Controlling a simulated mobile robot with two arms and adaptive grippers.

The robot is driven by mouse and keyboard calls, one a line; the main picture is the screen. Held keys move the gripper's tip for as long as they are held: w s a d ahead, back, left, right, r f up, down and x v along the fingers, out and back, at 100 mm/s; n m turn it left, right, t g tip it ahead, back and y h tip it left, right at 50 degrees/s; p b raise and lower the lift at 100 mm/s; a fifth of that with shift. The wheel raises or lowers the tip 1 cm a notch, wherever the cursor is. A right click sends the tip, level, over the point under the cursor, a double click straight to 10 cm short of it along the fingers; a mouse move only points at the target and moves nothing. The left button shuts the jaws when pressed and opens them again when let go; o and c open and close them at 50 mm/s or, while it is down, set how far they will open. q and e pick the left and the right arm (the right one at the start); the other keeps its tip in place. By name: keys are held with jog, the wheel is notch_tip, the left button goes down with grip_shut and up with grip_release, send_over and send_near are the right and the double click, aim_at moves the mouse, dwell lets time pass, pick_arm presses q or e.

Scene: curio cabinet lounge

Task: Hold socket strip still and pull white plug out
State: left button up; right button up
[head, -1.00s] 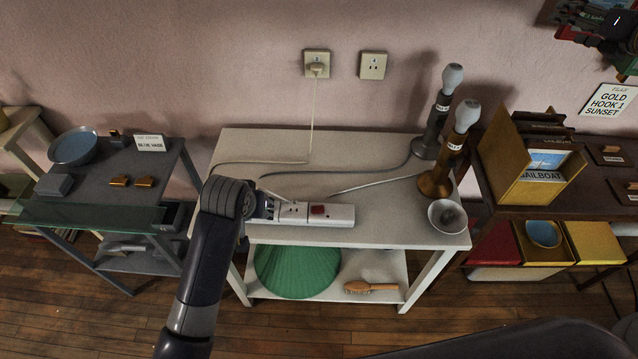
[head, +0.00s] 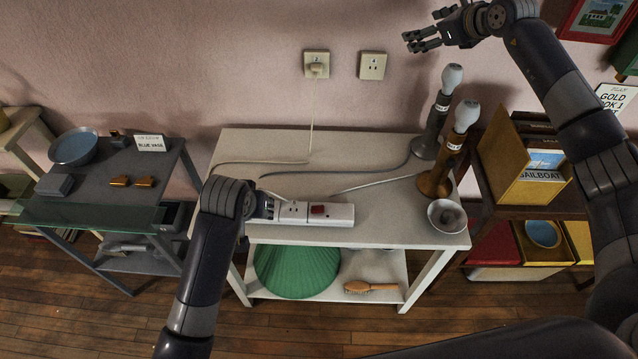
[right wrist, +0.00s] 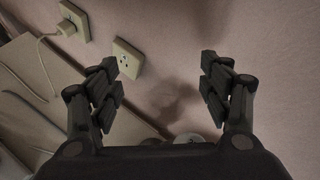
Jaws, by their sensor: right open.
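The white socket strip (head: 335,214) with a red switch (head: 318,210) lies along the front of the white table. My left gripper (head: 272,208) is at its left end, which its fingers partly hide; I cannot tell whether they are closed on it. A pale plug (head: 316,70) sits in the left wall socket, its cord hanging to the table; it also shows in the right wrist view (right wrist: 68,27). I cannot make out a separate white plug in the strip. My right gripper (head: 420,40) is open and empty, raised near the wall, right of the sockets; its fingers show apart (right wrist: 160,85).
The right wall socket (head: 373,65) is empty. Two lamp bases, one grey (head: 432,130) and one bronze (head: 440,170), stand at the table's right with a small bowl (head: 447,216). Cords cross the tabletop. A green shade (head: 297,270) and a brush (head: 370,288) are below.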

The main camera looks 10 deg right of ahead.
jog(key=s+a+f+n+g, duration=0.3)
jog(key=s+a+f+g, duration=0.1)
jog(key=a+f, duration=0.75)
jog(key=n+g+h, duration=0.2)
jog(key=n+g, duration=0.4)
jog(key=g, duration=0.1)
send_over(319, 208)
jog(key=f, duration=1.3)
jog(key=shift+w+f, duration=0.25)
jog(key=shift+f, duration=0.1)
jog(key=shift+s+a+f+h, duration=0.1)
jog(key=shift+s+f+h, duration=0.15)
jog(key=shift+f+h, duration=0.05)
notch_tip(319, 208, down, 10)
jog(key=shift+f, duration=0.2)
jog(key=shift+c, duration=0.6)
jog(key=c, duration=1.5)
pick_arm(q)
jog(key=shift+o, duration=0.4)
jog(key=shift+w, duration=0.1)
